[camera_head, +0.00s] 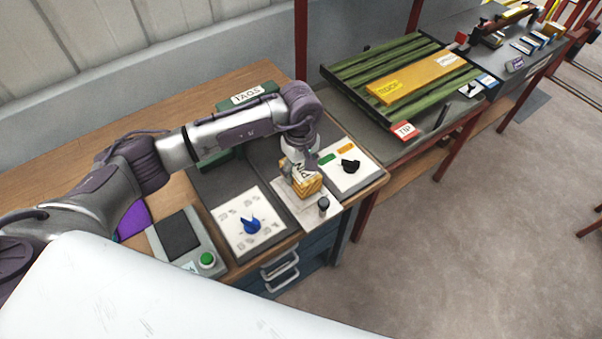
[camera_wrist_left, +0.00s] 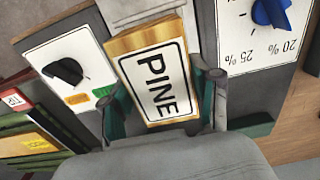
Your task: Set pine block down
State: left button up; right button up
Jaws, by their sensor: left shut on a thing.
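The pine block (camera_head: 307,187) is a yellow-brown wooden block with a white label. In the left wrist view the block (camera_wrist_left: 153,70) shows the word PINE in black. My left gripper (camera_wrist_left: 163,102) is shut on it, with one finger on each side. In the head view my left gripper (camera_head: 298,160) comes down on the block from above. The block is over or on a pale plate (camera_head: 322,219) between two dial panels; I cannot tell whether it touches the plate. My right gripper does not show.
A panel with a blue dial (camera_head: 251,226) lies left of the block, and one with a black knob (camera_head: 349,165) right. A small dark peg (camera_head: 323,204) stands at the plate's front.

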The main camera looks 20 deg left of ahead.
aim_at(300, 177)
pick_arm(q)
notch_tip(300, 177, down, 3)
jog(key=shift+a+f+p, duration=0.1)
jog(key=shift+f+p, duration=0.05)
jog(key=shift+p, duration=0.4)
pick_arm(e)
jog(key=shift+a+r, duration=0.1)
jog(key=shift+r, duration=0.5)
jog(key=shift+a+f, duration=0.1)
pick_arm(q)
jog(key=shift+f+b, duration=0.2)
jog(key=shift+b, duration=0.15)
jog(key=o, duration=1.3)
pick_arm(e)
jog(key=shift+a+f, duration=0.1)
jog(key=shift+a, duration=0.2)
pick_arm(q)
jog(key=shift+r, duration=0.1)
